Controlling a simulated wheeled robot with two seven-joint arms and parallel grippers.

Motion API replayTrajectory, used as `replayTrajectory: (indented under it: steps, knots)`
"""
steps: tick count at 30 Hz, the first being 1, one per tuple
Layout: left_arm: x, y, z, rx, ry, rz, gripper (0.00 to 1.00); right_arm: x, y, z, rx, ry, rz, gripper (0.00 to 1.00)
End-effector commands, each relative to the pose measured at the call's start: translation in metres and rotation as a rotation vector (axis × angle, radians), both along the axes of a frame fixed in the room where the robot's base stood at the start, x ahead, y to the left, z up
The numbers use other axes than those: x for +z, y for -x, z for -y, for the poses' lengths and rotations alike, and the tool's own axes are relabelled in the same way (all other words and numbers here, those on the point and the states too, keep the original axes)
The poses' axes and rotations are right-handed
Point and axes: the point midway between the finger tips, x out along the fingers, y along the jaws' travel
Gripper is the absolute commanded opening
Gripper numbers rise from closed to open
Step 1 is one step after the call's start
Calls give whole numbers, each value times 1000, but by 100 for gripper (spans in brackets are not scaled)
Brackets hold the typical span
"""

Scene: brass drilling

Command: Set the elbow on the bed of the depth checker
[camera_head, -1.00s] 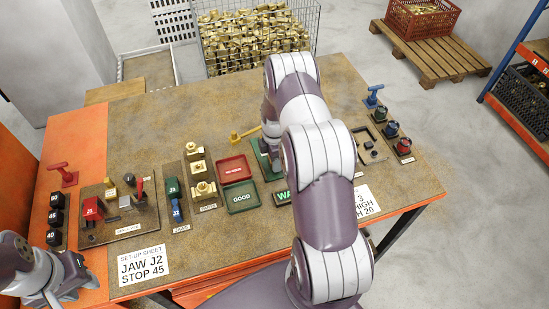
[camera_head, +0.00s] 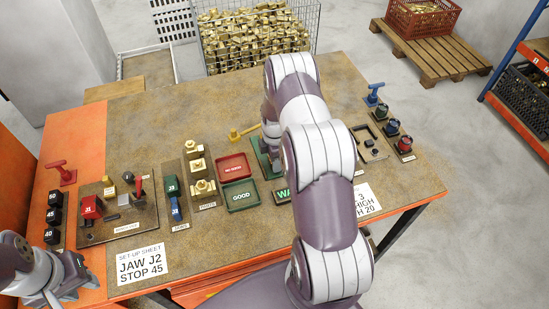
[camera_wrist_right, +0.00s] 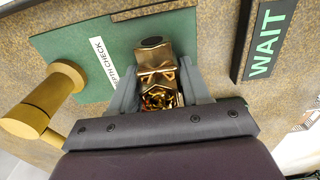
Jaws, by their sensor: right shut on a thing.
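In the right wrist view, my right gripper (camera_wrist_right: 160,98) is shut on a shiny brass elbow (camera_wrist_right: 156,70), with a grey finger on each side of it. The elbow is over the green plate of the depth checker (camera_wrist_right: 70,45), close to a dark round spot; I cannot tell whether it touches the plate. In the head view my right arm hides the elbow and most of the green depth checker (camera_head: 258,158). A yellow-brass handle (camera_head: 240,133) shows beside it, and large in the wrist view. My left gripper (camera_head: 45,296) is at the lower left, away from the parts; its fingers are unclear.
A red tray (camera_head: 234,166) and a green GOOD tray (camera_head: 240,196) stand left of the checker. A WAIT sign (camera_wrist_right: 265,45) lies beside the plate. Brass parts stand on a board (camera_head: 208,205) further left.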

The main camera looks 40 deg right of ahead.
Motion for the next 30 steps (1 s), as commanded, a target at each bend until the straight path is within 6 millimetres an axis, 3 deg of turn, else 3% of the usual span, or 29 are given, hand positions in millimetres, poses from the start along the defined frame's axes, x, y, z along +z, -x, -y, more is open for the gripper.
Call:
replayTrajectory:
  steps: [11, 12, 14, 15, 20, 21, 23, 30]
  knots:
    - [-2, 0, 0, 0, 0, 0, 35, -1, -1, 0, 0, 1, 2, 0]
    - [-2, 0, 0, 0, 0, 0, 35, -1, -1, 0, 0, 1, 2, 54]
    - [-2, 0, 0, 0, 0, 0, 35, -1, -1, 0, 0, 1, 2, 73]
    - [-2, 0, 0, 0, 0, 0, 35, -1, -1, 0, 0, 1, 2, 77]
    - [-2, 0, 0, 0, 0, 0, 35, -2, 0, 0, 0, 0, 1, 77]
    - [-2, 0, 0, 0, 0, 0, 35, -2, 0, 0, 0, 0, -1, 80]
    - [-2, 0, 0, 0, 0, 0, 35, -3, 0, 0, 0, 0, -1, 98]
    - [-2, 0, 0, 0, 0, 0, 35, -2, 0, 0, 0, 0, 0, 98]
